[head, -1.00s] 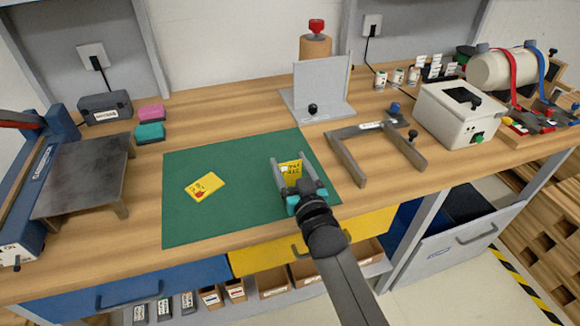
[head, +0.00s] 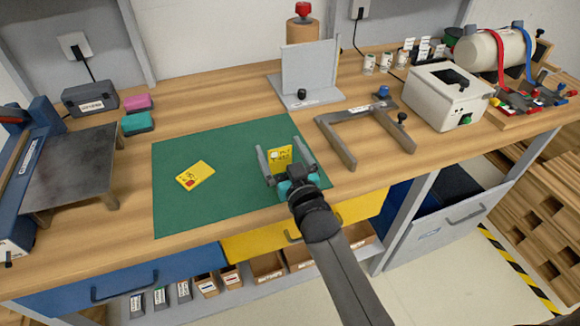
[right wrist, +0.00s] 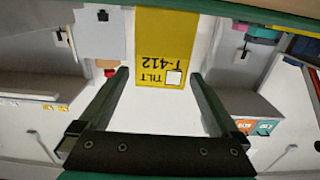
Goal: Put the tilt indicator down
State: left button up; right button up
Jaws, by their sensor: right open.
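The tilt indicator (head: 280,158) is a yellow card with black print and a small white square. It stands near upright at the right part of the green mat (head: 225,205). My right gripper (head: 281,150) is open, with its fingers on either side of the card. In the right wrist view the card (right wrist: 168,50), marked "TILT T-412", shows upside down between and past the open fingers (right wrist: 160,75). Whether a finger touches it, I cannot tell. A second yellow card (head: 195,175) with a red mark lies flat on the mat. My left gripper is not in view.
A grey U-shaped frame (head: 341,149) stands right of the mat, and a grey upright plate on a base (head: 308,98) is behind it. A dark-topped stand (head: 70,165) is at the left. The mat's middle is clear.

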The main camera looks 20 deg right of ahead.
jog(key=s+p, duration=0.1)
jog(key=s, duration=1)
jog(key=shift+s+d, duration=0.2)
jog(key=shift+s, duration=0.15)
jog(key=shift+f, duration=0.1)
